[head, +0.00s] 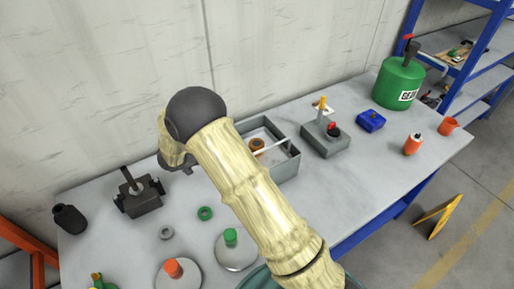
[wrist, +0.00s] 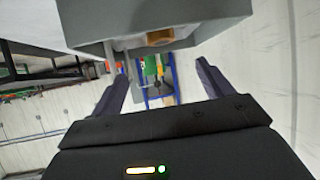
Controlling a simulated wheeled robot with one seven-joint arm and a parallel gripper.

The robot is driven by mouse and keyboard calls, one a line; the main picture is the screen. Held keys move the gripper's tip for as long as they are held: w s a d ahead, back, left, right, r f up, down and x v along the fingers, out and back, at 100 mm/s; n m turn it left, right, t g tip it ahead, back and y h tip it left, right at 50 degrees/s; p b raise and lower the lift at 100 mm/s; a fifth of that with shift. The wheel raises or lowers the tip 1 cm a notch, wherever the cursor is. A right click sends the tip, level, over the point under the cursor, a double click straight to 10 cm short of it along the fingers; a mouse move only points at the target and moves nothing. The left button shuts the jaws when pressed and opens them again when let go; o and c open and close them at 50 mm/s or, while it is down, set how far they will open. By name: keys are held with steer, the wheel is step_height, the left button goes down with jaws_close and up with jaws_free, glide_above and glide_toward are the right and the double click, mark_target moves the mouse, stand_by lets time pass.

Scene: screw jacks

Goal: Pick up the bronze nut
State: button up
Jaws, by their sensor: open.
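The bronze nut (head: 258,145) is a small brown ring inside the grey open-topped tray (head: 297,165) near the middle of the bench. In the wrist view the nut (wrist: 160,38) shows in part at the tray's (wrist: 150,12) opening, near the top of the picture. My gripper (wrist: 162,72) is open and empty, its two dark fingers spread. The tray and nut lie beyond the fingers, with no contact visible. In the head view my arm hides most of the gripper, and a dark piece of it shows left of the tray.
A green nut (head: 205,213) and a grey nut (head: 166,233) lie left of my arm. Green-topped (head: 231,237) and orange-topped (head: 173,268) round-based pieces stand in front. A black vise-like block (head: 138,195) is at left. A grey control box (head: 326,138) stands right of the tray.

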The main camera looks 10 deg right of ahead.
mark_target(256, 144)
steer(key=p+x, duration=0.4)
steer(key=x, duration=0.7)
steer(key=shift+w+d, duration=0.15)
steer(key=shift+d, duration=0.15)
steer(key=shift+w+d+f, duration=0.15)
steer(key=shift+f, duration=0.1)
steer(key=shift+w+d+f+p, duration=0.15)
steer(key=shift+w+d+p, duration=0.15)
steer(key=shift+d+p, duration=0.3)
steer(key=p+x, duration=0.2)
steer(key=x, duration=0.2)
steer(key=shift+w+a, duration=0.15)
steer(key=shift+f, duration=0.1)
